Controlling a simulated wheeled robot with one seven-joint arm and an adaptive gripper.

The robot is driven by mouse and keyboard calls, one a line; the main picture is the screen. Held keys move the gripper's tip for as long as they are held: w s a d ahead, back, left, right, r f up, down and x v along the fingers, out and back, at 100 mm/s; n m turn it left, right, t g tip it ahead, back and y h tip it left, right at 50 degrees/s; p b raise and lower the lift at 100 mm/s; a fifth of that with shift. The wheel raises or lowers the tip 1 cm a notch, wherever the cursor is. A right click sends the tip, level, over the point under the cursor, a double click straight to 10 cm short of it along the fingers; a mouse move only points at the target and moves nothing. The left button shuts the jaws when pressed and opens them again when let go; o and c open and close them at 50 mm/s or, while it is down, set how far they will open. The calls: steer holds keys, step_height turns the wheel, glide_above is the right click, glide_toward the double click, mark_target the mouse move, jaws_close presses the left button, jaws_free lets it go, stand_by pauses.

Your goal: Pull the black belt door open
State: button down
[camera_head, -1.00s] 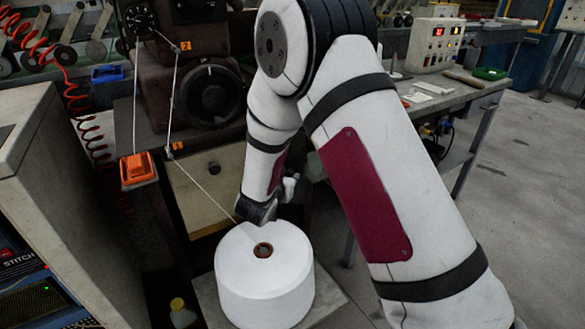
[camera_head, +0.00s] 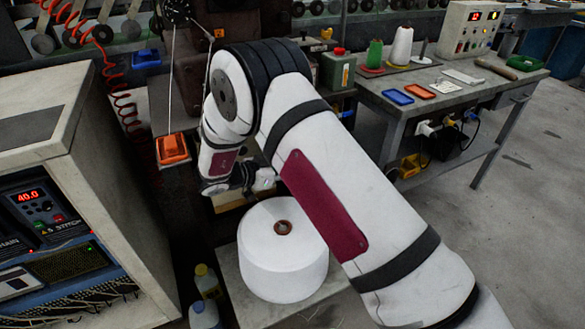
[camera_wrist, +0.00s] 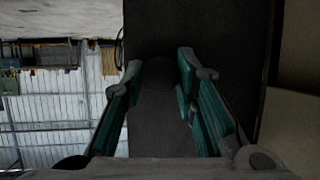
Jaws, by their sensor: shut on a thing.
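In the wrist view, my gripper (camera_wrist: 160,72) has its two green-padded fingers on either side of a dark piece. They are shut on it, and it seems to be part of the black belt door (camera_wrist: 195,28). The dark panel fills the top middle of that view. The exact spot of contact is too dark to make out. In the head view, my wrist is low in front of the dark machine, just above and left of the white thread cone. My arm hides the door and the fingertips there.
The white thread cone (camera_head: 283,262) stands on a low plate close below my wrist. Bottles (camera_head: 207,280) stand on the floor.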

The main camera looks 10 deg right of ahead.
stand_by(0.3)
steer(key=c, duration=1.3)
jaws_free()
steer(key=v, duration=1.2)
steer(key=shift+w, duration=0.1)
